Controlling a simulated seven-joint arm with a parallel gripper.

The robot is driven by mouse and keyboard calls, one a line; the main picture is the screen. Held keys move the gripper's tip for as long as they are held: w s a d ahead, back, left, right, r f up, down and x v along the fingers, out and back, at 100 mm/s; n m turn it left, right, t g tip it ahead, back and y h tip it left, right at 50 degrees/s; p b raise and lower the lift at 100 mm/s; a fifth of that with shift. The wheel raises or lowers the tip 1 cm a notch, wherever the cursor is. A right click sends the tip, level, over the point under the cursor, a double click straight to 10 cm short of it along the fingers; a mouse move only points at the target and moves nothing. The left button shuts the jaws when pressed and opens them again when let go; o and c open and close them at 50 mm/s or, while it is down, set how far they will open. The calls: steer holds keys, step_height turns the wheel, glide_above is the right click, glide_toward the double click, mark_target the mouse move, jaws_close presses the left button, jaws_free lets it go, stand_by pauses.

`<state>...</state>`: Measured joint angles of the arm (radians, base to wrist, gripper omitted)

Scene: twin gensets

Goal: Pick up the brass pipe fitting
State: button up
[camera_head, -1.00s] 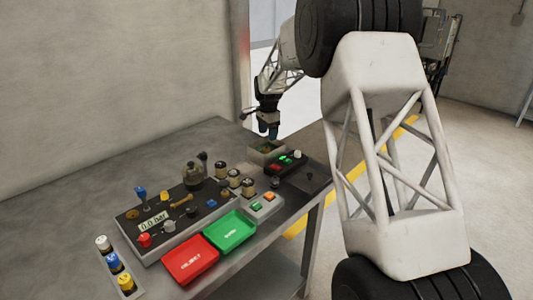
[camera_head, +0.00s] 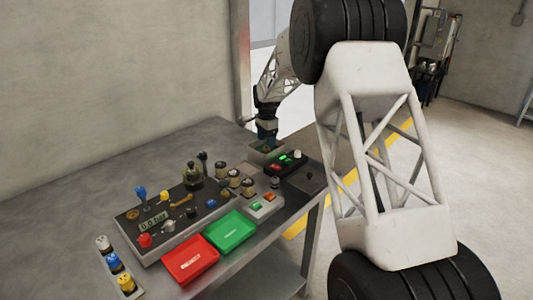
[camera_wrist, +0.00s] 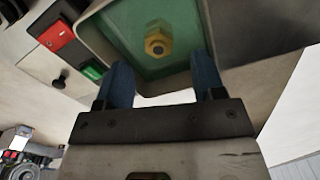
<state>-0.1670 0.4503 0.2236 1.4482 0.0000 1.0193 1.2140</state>
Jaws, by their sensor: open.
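The brass pipe fitting (camera_wrist: 158,43) shows in the wrist view as a hex-shaped brass piece with a round opening. It lies on the green floor of a small grey-walled bin (camera_wrist: 107,37). My gripper (camera_wrist: 163,75) is open, its two blue fingers apart, pointing toward the bin with the fitting ahead between them and nothing held. In the head view my gripper (camera_head: 267,140) is down at the bin (camera_head: 257,157) at the back right of the bench; the fitting cannot be made out there.
A dark switch box (camera_head: 293,165) stands right beside the bin. A control panel (camera_head: 165,215) with knobs and levers, a red tray (camera_head: 190,261) and a green tray (camera_head: 231,232) lie nearer. The bench's left part (camera_head: 75,205) is clear.

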mark_target(267, 149)
steer(key=shift+f, duration=0.15)
steer(key=shift+f, duration=2.45)
steer(key=c, duration=1.1)
steer(key=shift+r, duration=0.1)
steer(key=shift+r, duration=4.95)
